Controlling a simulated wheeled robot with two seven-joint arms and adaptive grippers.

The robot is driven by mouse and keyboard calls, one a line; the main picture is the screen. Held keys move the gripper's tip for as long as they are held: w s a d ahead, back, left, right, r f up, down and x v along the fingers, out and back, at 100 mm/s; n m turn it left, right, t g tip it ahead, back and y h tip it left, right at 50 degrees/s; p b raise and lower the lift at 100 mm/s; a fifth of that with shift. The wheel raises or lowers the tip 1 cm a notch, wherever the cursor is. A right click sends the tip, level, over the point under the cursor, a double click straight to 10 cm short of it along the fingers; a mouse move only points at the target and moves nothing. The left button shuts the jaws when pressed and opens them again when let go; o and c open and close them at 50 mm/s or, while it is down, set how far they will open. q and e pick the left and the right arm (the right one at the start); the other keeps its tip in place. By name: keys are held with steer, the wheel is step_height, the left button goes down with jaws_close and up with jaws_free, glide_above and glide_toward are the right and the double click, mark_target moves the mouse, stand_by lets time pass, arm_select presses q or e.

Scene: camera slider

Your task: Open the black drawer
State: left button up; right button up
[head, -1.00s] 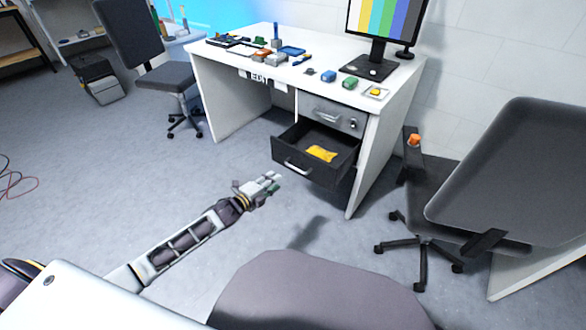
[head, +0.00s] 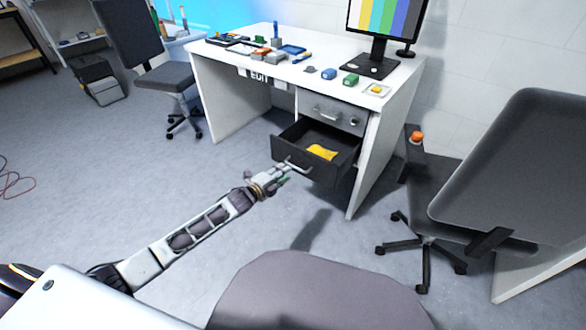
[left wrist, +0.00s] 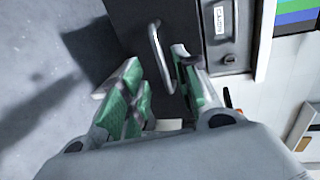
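The black drawer (head: 330,165) under the white desk stands pulled out, with a yellow item (head: 322,152) lying inside. Its pale bar handle (head: 298,168) is on the front; it also shows in the left wrist view (left wrist: 155,50). My left gripper (head: 284,170) is at the handle. In the left wrist view my left gripper (left wrist: 155,75) has its green-padded fingers apart, with the handle bar between the tips, nearer the right finger. I cannot tell whether it touches. My right gripper is not in view.
A grey drawer (head: 333,113) above is shut. The white desk (head: 240,65) carries a monitor (head: 386,25) and several small items. An office chair (head: 510,170) stands at the right, another (head: 160,75) at the left. The floor left of the drawer is clear.

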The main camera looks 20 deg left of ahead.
mark_target(293, 166)
arm_select(q)
steer(key=b+x, duration=0.3)
steer(key=x, duration=0.4)
steer(key=shift+w, duration=0.2)
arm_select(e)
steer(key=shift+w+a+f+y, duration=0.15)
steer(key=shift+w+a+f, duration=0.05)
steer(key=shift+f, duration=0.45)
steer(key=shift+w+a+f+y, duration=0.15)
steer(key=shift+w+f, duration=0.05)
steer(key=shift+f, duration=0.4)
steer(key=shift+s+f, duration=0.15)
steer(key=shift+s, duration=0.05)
arm_select(q)
steer(key=shift+c, duration=0.2)
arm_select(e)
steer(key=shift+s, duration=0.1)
arm_select(q)
jaws_close()
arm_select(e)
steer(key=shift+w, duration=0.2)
